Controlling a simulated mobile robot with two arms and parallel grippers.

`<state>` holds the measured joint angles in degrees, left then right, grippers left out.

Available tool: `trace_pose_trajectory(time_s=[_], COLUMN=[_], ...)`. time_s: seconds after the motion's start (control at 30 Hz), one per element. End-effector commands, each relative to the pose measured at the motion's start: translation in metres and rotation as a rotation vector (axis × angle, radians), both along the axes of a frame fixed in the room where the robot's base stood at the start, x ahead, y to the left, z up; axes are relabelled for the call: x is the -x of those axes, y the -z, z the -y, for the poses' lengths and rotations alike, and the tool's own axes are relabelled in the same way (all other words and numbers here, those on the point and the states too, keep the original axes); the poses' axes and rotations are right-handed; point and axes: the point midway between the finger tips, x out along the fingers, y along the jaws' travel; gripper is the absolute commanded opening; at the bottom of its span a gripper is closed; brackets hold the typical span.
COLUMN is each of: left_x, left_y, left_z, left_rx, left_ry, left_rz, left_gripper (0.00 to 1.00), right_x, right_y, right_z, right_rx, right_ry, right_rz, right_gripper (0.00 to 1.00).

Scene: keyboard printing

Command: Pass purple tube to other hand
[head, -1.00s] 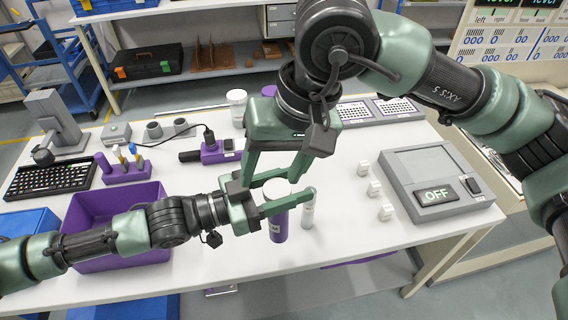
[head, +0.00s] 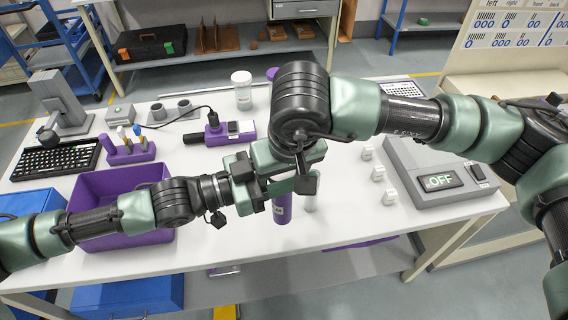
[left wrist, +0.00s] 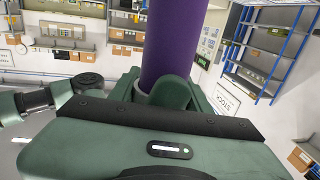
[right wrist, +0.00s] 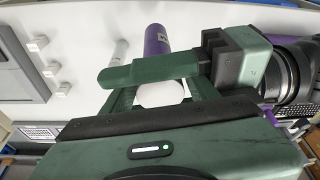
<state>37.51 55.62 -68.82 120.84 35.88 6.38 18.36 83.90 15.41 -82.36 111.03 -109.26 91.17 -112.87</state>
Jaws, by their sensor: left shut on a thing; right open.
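The purple tube (head: 282,209) hangs upright above the front of the table in the head view. My left gripper (head: 272,188) is shut on it near its upper part. The tube also fills the top middle of the left wrist view (left wrist: 172,45). In the right wrist view the tube's purple body (right wrist: 157,40) and its white end (right wrist: 163,93) show between my grippers. My right gripper (head: 288,180) is open, above the tube and close to the left gripper; the arms overlap and hide the tube's top in the head view.
A slim pale tube (head: 310,203) is beside the purple tube. A purple bin (head: 120,186) stands left on the table, with a purple rack (head: 128,151) behind it.

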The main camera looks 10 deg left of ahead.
Motion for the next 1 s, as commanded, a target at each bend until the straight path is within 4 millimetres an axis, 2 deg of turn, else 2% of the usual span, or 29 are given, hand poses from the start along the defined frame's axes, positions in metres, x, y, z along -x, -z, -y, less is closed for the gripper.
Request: trace_pose_trajectory(time_s=[0.37, 0.4, 0.57, 0.6, 0.7, 1.0], left_x=[0.0, 0.0, 0.0, 0.0, 0.0, 0.0001], left_y=[-0.0006, -0.0006, -0.0006, -0.0006, -0.0006, -0.0002], left_z=[0.0001, 0.0001, 0.0001, 0.0001, 0.0001, -0.0005], left_rx=[0.0, 0.0, 0.0, 0.0, 0.0, 0.0], left_ry=[0.0, 0.0, 0.0, 0.0, 0.0, 0.0], left_rz=[0.001, 0.001, 0.001, 0.001, 0.001, 0.0], left_gripper=[0.0, 0.0, 0.0, 0.5, 0.73, 0.73], right_x=[-0.0024, -0.0023, -0.0023, -0.0023, -0.0023, -0.0023], right_y=[0.0073, 0.0072, 0.0071, 0.0067, 0.0066, 0.0066], right_z=[-0.001, -0.001, -0.001, -0.0012, -0.0012, -0.0011], right_rx=[0.0, 0.0, 0.0, 0.0, 0.0, -0.001], right_ry=[0.0, 0.0, 0.0, 0.0, 0.0, 0.001], right_rz=[0.001, 0.001, 0.001, 0.001, 0.001, 0.001], right_gripper=[0.59, 0.56, 0.12, 0.07, 0.07, 0.07])
